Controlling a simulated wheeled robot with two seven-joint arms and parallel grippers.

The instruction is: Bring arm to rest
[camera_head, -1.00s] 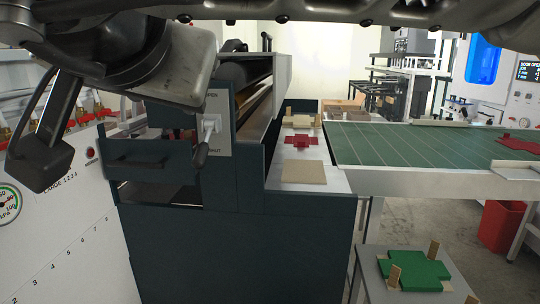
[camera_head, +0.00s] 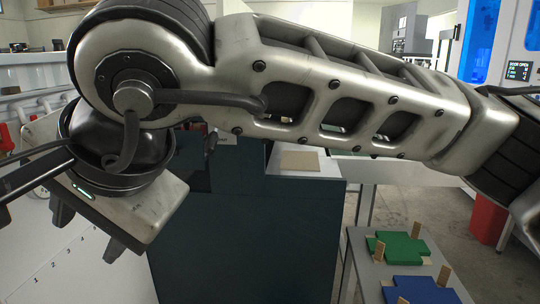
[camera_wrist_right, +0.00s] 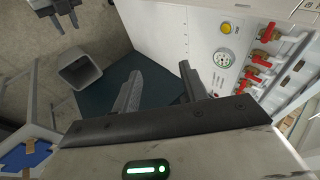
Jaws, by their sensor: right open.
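My right arm (camera_head: 330,85) crosses the head view from the right edge to the upper left. Its gripper (camera_head: 88,232) hangs at the lower left, fingers pointing down, in front of the white panel. In the right wrist view the two fingers of the right gripper (camera_wrist_right: 160,85) stand apart with nothing between them. A dark two-pronged gripper, which looks like my left one (camera_wrist_right: 60,14), shows at the top left of that view, too small to judge its opening. The left gripper cannot be made out in the head view.
The dark machine cabinet (camera_head: 240,240) stands close beyond the right arm, with a tan sheet (camera_head: 299,161) on its ledge. A side table holds a green blank (camera_head: 398,247) and a blue blank (camera_head: 418,290). A grey bin (camera_wrist_right: 80,72) and red-handled valves (camera_wrist_right: 262,60) show in the wrist view.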

